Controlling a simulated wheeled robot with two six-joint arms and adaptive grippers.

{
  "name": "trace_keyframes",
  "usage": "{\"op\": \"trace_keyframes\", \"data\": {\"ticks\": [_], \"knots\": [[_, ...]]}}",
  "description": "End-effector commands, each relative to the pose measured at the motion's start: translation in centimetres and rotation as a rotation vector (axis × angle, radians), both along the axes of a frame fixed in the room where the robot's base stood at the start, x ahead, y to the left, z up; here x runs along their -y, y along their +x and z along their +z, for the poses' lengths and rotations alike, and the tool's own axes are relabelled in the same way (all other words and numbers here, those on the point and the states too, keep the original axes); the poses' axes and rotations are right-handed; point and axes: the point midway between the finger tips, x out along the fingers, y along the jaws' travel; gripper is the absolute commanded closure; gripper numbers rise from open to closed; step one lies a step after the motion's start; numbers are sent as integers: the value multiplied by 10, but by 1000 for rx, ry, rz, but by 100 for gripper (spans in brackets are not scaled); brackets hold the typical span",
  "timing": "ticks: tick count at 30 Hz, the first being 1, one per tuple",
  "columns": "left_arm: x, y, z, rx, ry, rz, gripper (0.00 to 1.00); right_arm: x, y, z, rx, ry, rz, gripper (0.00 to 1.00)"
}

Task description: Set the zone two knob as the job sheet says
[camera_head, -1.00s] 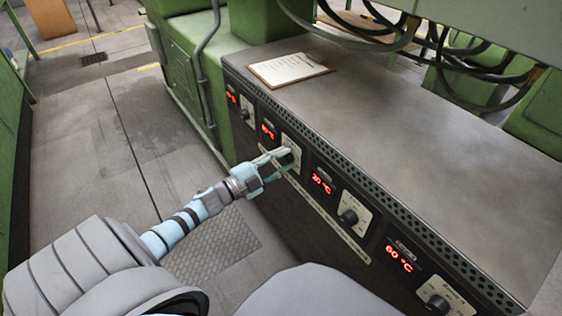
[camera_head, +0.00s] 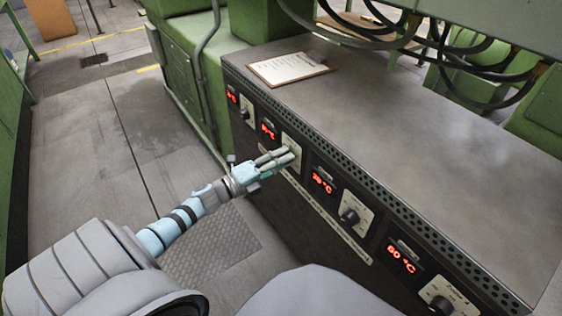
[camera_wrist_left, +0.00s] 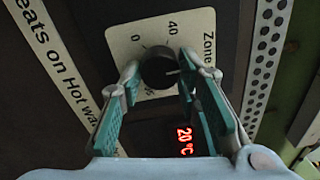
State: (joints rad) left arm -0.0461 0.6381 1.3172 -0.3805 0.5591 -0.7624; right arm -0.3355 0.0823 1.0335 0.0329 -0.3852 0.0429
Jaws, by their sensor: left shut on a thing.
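My left gripper (camera_head: 287,157) is at the second knob plate (camera_head: 292,145) from the left on the dark front panel. The fingers hide the knob in the head view. In the left wrist view the round black knob (camera_wrist_left: 160,73) sits between the fingertips, which are shut on its sides. Its pale plate (camera_wrist_left: 125,37) reads "Zone", 0 and 40; the zone number is hidden. A red display (camera_wrist_left: 184,141) beside it reads 20 °C. The job sheet (camera_head: 288,68) lies on a clipboard on the bench top, its text too small to read. My right gripper is not in view.
More black knobs stick out along the panel, one (camera_head: 350,215) to the right and one (camera_head: 440,304) near the bottom edge. A perforated strip (camera_head: 372,201) runs under the grey bench top (camera_head: 420,120). Dark cables (camera_head: 480,99) hang at the back right.

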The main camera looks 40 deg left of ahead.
Motion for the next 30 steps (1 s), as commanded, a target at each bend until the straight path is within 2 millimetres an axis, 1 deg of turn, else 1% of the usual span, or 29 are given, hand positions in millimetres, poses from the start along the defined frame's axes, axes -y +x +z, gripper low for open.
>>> {"op": "trace_keyframes", "data": {"ticks": [6,14,15,18,26,29,30], "knots": [[-1,0,0,3,15,2,98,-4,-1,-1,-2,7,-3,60],[-1,0,0,3,14,2,98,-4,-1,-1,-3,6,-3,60],[-1,0,0,3,14,2,65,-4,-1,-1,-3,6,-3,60],[-1,0,0,4,13,2,50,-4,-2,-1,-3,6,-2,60],[0,0,0,3,14,1,50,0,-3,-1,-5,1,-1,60],[-2,-5,-1,2,14,0,50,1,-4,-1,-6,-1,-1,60],[-4,-11,-2,1,15,0,50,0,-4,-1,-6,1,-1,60]]}}
